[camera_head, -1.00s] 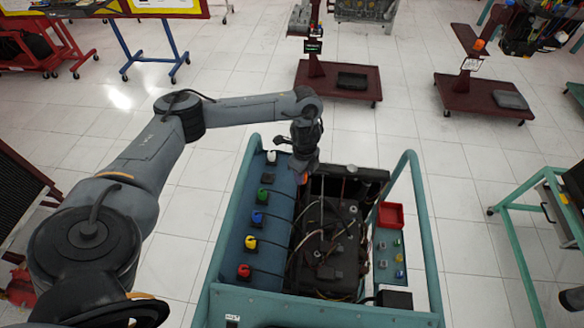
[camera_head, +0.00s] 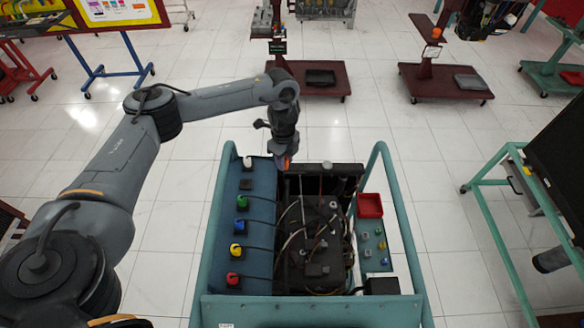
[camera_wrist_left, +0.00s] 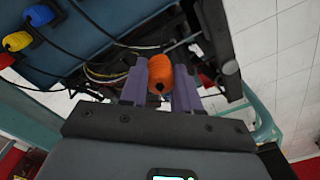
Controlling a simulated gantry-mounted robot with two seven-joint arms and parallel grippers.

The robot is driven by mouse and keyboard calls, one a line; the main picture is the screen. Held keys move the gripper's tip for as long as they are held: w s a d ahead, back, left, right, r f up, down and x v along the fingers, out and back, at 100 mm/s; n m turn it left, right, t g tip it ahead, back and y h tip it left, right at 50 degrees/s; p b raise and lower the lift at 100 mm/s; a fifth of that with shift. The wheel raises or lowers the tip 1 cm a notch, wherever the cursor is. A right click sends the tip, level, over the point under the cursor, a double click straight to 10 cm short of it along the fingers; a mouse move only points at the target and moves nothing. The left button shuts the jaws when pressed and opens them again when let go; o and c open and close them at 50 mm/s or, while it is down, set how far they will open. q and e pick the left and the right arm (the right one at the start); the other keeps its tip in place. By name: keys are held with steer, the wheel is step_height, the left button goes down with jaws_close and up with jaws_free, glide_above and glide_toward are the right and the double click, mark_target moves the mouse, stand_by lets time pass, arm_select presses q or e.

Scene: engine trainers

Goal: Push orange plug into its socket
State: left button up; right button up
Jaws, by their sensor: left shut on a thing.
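The orange plug (camera_wrist_left: 160,72) is held between the two purple fingers of my left gripper (camera_wrist_left: 160,86) in the left wrist view. In the head view the left gripper (camera_head: 285,161) points down near the far end of the blue panel (camera_head: 259,215), with a bit of the orange plug (camera_head: 287,164) showing. A black socket (camera_head: 245,184) without a coloured plug sits on the panel, between the white plug (camera_head: 247,162) and the green plug (camera_head: 242,202). The gripper is right of it and farther back, apart from it. The plug's tip is hidden. My right gripper is not in view.
Blue (camera_head: 241,228), yellow (camera_head: 236,251) and red plugs (camera_head: 232,279) stand along the panel with black cables. The engine (camera_head: 322,240) with loose wires lies right of it.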

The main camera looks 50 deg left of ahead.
arm_select(q)
steer(key=s+a+f, duration=0.2)
steer(key=s+a, duration=0.1)
steer(key=s+a+f+n, duration=0.1)
steer(key=s+a+f, duration=0.1)
steer(key=s+a, duration=0.1)
steer(key=s+a+f+n, duration=0.1)
steer(key=s+a+f, duration=0.1)
steer(key=s+a, duration=0.2)
steer(key=shift+s+a+f, duration=0.1)
steer(key=shift+s+f, duration=0.05)
steer(key=shift+s, duration=0.25)
step_height(320, 180, down, 4)
steer(key=b, duration=0.4)
steer(key=shift+f+b, duration=0.1)
steer(key=shift+b, duration=0.2)
steer(key=shift+f, duration=0.5)
steer(key=shift+p, duration=0.3)
steer(key=shift+p, duration=0.3)
stand_by(0.8)
